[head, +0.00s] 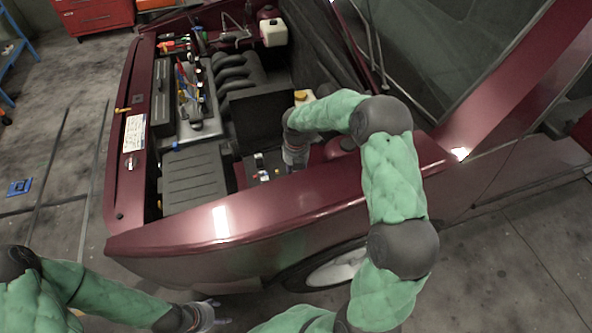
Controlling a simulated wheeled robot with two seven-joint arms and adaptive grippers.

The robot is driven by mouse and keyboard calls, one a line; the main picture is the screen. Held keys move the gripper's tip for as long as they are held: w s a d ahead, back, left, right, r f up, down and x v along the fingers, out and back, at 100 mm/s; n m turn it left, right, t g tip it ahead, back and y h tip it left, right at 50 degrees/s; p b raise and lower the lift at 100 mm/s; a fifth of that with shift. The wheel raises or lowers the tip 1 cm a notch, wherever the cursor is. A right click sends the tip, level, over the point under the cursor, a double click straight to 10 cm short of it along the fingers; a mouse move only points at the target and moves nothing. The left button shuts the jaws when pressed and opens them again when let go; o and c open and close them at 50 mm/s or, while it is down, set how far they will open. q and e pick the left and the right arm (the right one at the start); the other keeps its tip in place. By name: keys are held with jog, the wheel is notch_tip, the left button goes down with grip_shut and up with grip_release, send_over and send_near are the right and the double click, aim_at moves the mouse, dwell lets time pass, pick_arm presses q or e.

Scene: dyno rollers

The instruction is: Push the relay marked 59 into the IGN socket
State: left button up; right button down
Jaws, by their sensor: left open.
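My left gripper (215,314) is at the bottom edge, outside the car and in front of the maroon fender. It is open, with no object visible in it. My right arm reaches over the fender into the engine bay. My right gripper (294,160) points down beside a small dark box area (264,172) with small white and coloured parts on it. Its fingertips are too small and partly hidden to read. I cannot make out the relay marked 59 or the IGN socket label at this size.
The maroon fender (330,190) separates my body from the engine bay. A grey ribbed battery cover (193,178) lies left of the box area. Coloured tools (190,85) lie on the engine. A white reservoir (273,32) stands at the back. A blue object (19,187) lies on the floor.

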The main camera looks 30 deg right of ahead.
jog(key=shift+f, duration=0.3)
jog(key=c, duration=0.8)
grip_release()
jog(key=shift+c, duration=0.2)
notch_tip(320, 180, up, 12)
